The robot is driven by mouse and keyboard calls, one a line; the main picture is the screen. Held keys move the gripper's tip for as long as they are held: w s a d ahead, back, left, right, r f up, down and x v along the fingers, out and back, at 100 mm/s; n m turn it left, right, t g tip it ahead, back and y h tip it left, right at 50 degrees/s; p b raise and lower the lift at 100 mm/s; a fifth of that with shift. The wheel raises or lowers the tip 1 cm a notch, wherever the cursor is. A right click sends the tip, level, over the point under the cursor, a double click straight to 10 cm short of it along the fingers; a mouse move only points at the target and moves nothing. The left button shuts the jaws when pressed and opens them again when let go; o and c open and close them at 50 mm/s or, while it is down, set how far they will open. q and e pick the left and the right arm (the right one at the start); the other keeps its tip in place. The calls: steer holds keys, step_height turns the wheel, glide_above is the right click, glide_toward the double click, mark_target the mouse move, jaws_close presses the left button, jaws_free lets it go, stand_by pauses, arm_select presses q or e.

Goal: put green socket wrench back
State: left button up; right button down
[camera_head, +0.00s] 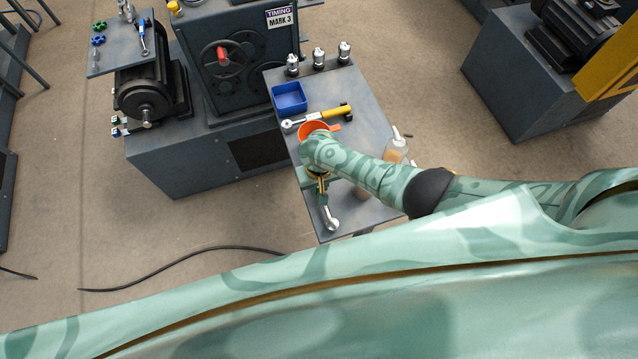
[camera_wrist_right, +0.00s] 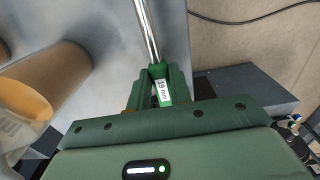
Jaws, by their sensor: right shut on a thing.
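The green socket wrench has a silver shaft and a green handle labelled "19 mm" (camera_wrist_right: 161,88) in the right wrist view. My right gripper (camera_wrist_right: 163,95) is shut on that green handle, with the shaft reaching away from it toward the top of the view. In the head view my right gripper (camera_head: 318,182) is over the front left part of the grey table. The wrench's silver head (camera_head: 331,222) shows there near the table's front edge. I cannot tell whether it touches the table. My left gripper is not in view.
A machine (camera_head: 232,62) stands left of the table.

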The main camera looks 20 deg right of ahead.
steer(key=shift+f, duration=0.15)
steer(key=c, duration=1.2)
jaws_free()
